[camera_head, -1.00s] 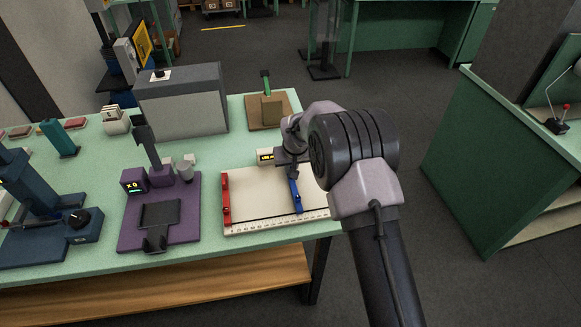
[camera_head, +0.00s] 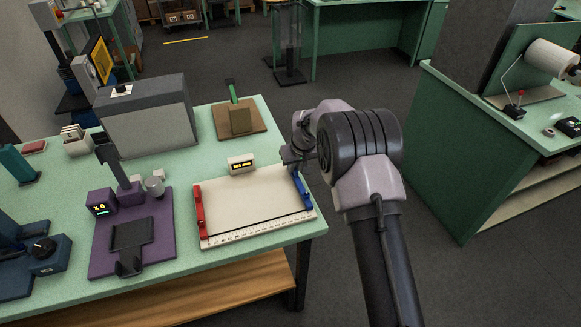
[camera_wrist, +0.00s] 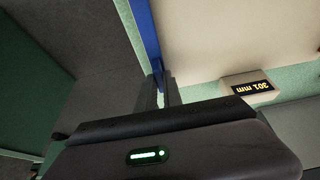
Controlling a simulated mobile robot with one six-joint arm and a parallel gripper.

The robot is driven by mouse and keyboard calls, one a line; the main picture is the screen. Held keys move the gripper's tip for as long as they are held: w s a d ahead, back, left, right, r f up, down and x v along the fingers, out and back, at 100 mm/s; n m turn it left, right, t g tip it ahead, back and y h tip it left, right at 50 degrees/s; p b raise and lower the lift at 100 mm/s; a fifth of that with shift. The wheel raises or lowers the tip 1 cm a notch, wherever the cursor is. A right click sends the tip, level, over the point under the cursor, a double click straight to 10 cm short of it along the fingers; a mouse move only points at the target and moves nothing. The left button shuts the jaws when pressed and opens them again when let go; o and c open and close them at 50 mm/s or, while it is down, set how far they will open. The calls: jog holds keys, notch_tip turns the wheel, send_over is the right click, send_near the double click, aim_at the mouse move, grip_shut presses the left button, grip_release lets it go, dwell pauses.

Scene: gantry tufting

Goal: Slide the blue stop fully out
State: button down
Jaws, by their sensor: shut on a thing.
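The blue stop (camera_head: 304,192) stands at the right end of the cream measuring board (camera_head: 250,205), far from the red stop (camera_head: 200,205) at the left end. My gripper (camera_head: 297,166) is at the back end of the blue stop. In the wrist view the fingers of my gripper (camera_wrist: 161,78) are closed on the end of the blue stop (camera_wrist: 146,32). The small display (camera_wrist: 247,88) behind the board reads 301 mm, upside down in the wrist view. My wrist hides part of the stop's back end in the head view.
A purple device (camera_head: 135,235) stands left of the board, and a grey box (camera_head: 148,115) stands behind it. A brown block on a base (camera_head: 238,118) is at the back. The green table's (camera_head: 312,228) right edge is close to the board, with open floor beyond.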

aim_at(303, 188)
jog(key=c, duration=1.5)
grip_release()
jog(key=shift+d, duration=0.35)
jog(key=shift+a+r, duration=0.1)
jog(key=shift+a, duration=0.05)
jog(key=p+v, duration=0.3)
jog(key=v, duration=1.4)
jog(key=shift+s+r, duration=0.1)
jog(key=shift+s, duration=0.05)
